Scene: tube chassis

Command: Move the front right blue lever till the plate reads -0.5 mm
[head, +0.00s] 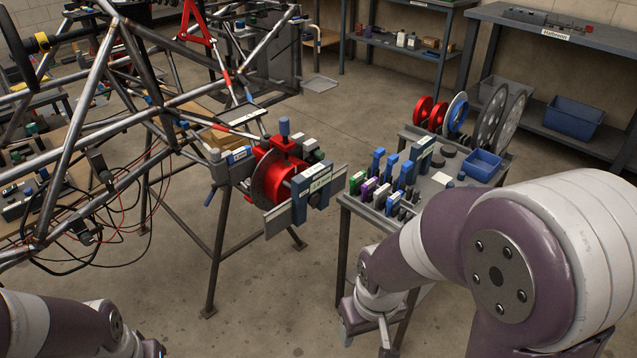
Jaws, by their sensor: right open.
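The red hub assembly (282,178) sits at the right front corner of the tube chassis (150,110). Another small label plate (238,155) sits to the left of the hub. My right gripper (366,328) is open and empty, low in front of the cart and apart from the hub. My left gripper (150,348) is at the bottom edge, mostly cut off.
A grey cart (352,208) stands right of the hub, holding several coloured blocks, red discs and a blue bin (483,164). Dark cables (70,262) hang from the chassis at left. Shelves line the back.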

